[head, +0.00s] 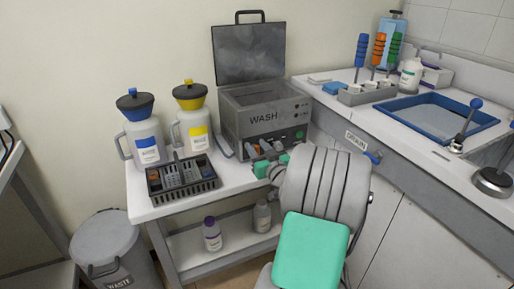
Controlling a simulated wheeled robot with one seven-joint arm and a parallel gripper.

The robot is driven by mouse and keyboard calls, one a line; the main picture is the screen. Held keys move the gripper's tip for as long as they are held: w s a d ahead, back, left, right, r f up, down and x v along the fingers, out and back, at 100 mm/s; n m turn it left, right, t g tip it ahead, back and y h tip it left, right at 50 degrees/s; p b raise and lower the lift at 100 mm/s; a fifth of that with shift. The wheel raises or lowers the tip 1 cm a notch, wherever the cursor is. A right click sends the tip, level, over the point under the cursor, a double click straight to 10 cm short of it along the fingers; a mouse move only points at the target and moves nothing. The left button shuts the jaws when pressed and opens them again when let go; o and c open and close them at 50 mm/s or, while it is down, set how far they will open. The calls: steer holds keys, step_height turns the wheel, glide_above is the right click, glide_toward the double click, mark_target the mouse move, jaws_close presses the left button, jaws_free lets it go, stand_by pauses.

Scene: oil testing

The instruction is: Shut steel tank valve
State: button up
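A steel tank marked WASH (268,112) stands on the white side table with its lid (249,52) raised. My gripper (262,150) is at the tank's lower front, partly hidden behind my own grey and green arm. Grey and orange parts show around its tip, but I cannot tell fingers from fittings there. A valve on the tank cannot be made out. A blue-handled valve (374,157) sits on the counter's front beside a label that appears to read DRAIN (356,139), right of my arm.
A dark rack (182,180) and two jugs with blue (146,143) and yellow (194,130) funnels crowd the table's left. The counter at right holds a blue-rimmed tray (437,113) and a blue-knobbed lever (467,122). A waste bin (105,240) stands lower left.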

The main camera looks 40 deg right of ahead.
jaws_close()
stand_by(0.3)
stand_by(0.3)
